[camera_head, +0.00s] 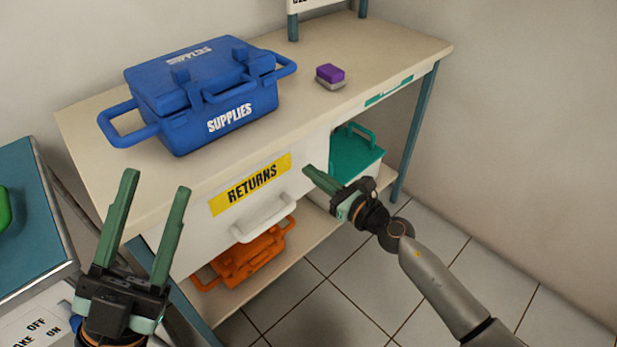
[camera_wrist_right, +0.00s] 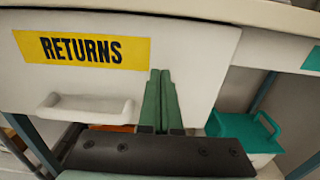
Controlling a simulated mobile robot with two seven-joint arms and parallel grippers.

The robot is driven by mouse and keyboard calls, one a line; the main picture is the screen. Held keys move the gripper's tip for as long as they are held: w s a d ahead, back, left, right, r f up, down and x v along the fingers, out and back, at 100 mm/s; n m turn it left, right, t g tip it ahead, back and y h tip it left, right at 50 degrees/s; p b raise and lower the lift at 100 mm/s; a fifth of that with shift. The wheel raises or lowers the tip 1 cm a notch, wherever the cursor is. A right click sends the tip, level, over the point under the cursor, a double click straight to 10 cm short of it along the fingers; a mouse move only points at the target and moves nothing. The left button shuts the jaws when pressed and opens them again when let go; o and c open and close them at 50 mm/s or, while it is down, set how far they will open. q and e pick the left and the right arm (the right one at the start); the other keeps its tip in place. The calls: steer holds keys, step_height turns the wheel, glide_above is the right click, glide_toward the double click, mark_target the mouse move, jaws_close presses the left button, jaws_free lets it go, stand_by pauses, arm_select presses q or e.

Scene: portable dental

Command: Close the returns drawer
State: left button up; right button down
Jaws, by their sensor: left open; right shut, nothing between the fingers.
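The returns drawer (camera_head: 283,186) has a white front under the tabletop, with a yellow RETURNS label (camera_head: 250,184) and a white handle (camera_head: 263,218). No drawer interior shows; I cannot tell whether the front is fully flush. My right gripper (camera_head: 306,171) is shut and empty, its fingertips at the right part of the drawer front. In the right wrist view its fingers (camera_wrist_right: 160,72) point at the drawer front (camera_wrist_right: 195,65), right of the handle (camera_wrist_right: 85,108); contact is unclear. My left gripper (camera_head: 158,181) is open and empty, left of the drawer, in front of the table.
A blue SUPPLIES box (camera_head: 205,95) and a purple-and-grey block (camera_head: 330,76) stand on the tabletop (camera_head: 385,50). Below are an orange case (camera_head: 245,258) and a teal-lidded box (camera_head: 355,152). A teal-topped surface (camera_head: 30,230) stands at left. Tiled floor is clear at right.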

arm_select(q)
steer(key=shift+s+d+f, duration=0.1)
steer(key=shift+s+d, duration=0.05)
steer(key=shift+s, duration=0.45)
arm_select(e)
steer(key=v, duration=1.1)
